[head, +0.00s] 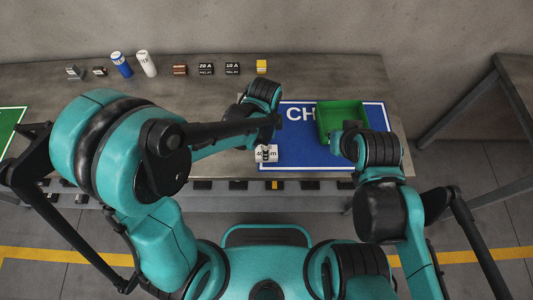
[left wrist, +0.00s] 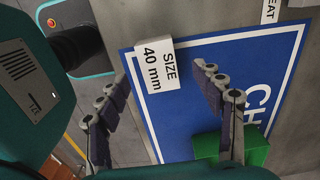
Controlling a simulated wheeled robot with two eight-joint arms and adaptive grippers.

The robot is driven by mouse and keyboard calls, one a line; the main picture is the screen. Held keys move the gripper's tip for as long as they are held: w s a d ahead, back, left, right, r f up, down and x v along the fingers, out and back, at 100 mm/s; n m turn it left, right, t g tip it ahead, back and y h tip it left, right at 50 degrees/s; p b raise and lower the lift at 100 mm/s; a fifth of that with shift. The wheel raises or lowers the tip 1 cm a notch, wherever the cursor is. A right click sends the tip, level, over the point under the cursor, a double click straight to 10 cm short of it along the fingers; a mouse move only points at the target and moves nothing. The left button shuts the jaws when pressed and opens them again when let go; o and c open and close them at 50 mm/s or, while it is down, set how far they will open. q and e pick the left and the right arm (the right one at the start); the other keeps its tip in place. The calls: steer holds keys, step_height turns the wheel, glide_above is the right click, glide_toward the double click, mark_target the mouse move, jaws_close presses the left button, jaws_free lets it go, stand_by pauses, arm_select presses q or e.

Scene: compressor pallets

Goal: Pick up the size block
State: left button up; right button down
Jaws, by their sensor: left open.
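The size block, white with "SIZE 40 mm" in black, lies at the edge of the blue mat in the left wrist view (left wrist: 157,70). In the head view the size block (head: 263,156) sits near the table's front edge, partly covered by my left gripper. My left gripper (head: 267,138) is open just above it. In the left wrist view the left gripper's fingers (left wrist: 160,78) stand apart, one on each side of the block, with nothing held. My right gripper (head: 340,143) is by the green bin's front edge; its fingers are too unclear to read.
The blue mat (head: 300,146) with white letters carries a green bin (head: 341,104) at its right. Several small parts stand along the back of the table, including a blue cylinder (head: 121,64), a white cylinder (head: 146,64) and a yellow block (head: 261,66). A green mat (head: 9,124) shows far left.

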mark_target(274, 157)
arm_select(q)
step_height(274, 157, down, 5)
steer(key=shift+s+d+f+b, duration=0.1)
steer(key=shift+d+f+b, duration=0.1)
steer(key=shift+b, duration=1.05)
steer(key=shift+a+r, duration=0.1)
steer(key=shift+c, duration=1.2)
steer(key=c, duration=1.1)
